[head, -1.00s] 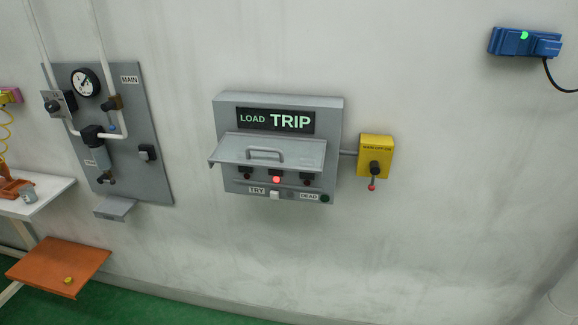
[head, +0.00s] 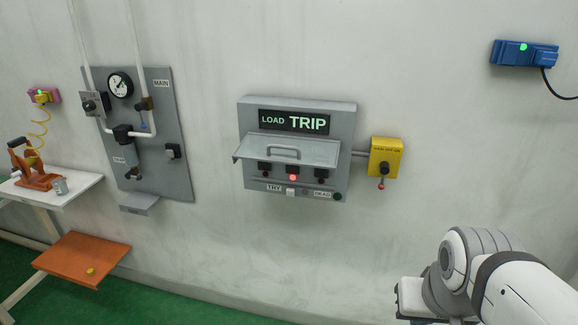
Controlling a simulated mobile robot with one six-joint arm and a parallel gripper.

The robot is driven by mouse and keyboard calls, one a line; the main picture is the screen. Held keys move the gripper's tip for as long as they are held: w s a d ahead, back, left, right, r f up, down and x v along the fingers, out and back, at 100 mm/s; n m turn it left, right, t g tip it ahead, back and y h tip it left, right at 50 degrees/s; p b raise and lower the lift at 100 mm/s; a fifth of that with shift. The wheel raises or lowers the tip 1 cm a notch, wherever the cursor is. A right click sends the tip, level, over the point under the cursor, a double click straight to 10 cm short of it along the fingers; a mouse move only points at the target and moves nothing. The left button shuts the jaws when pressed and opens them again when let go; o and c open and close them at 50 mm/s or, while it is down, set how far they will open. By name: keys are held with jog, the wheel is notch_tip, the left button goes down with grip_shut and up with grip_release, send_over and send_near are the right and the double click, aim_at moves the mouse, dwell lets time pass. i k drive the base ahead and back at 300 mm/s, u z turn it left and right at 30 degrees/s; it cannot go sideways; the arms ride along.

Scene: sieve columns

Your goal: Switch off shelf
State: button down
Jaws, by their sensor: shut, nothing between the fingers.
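A grey wall panel (head: 345,125) has a dark display (head: 293,121) reading LOAD TRIP in green letters. Below the display a grey flap with a handle (head: 285,152) sticks out over a row of dark switches. A red light (head: 292,177) glows under the flap. TRY and DEAD labels mark the panel's lower edge, with a white button (head: 290,192) and a dark round one (head: 337,197). A yellow box (head: 386,150) with a dark knob and a red-tipped lever (head: 381,184) is joined to the panel's right side.
A grey MAIN board (head: 180,105) with gauge, pipes and valves hangs at left. A white table (head: 85,190) and an orange shelf (head: 95,248) stand at lower left. A blue device (head: 510,53) is at upper right. The wall below the panel is bare.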

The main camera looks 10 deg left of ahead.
aim_at(291, 169)
jog(key=z, duration=0.05)
jog(key=i, duration=1)
jog(key=u, duration=0.05)
